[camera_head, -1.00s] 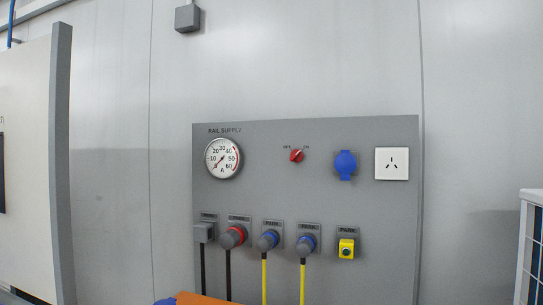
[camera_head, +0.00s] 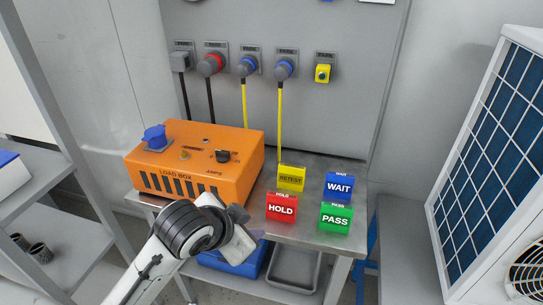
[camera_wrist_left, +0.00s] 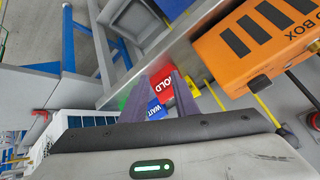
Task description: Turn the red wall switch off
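The red wall switch is out of view now, as the head view holds only the lower part of the grey wall panel (camera_head: 300,110). My left gripper (camera_head: 250,226) is low in the head view, in front of the orange load box and left of the red HOLD sign. In the left wrist view my left gripper (camera_wrist_left: 160,80) has its two dark fingers apart. The gap between them is empty, with signs visible beyond. My right gripper is in neither view.
An orange load box (camera_head: 232,170) and several signs, including a red HOLD sign (camera_head: 281,207) and a green PASS sign (camera_head: 336,218), stand on a metal table (camera_head: 268,228). Plugs with cables hang from the panel. A shelf rack (camera_head: 60,180) is left, a solar-panelled unit (camera_head: 490,150) right.

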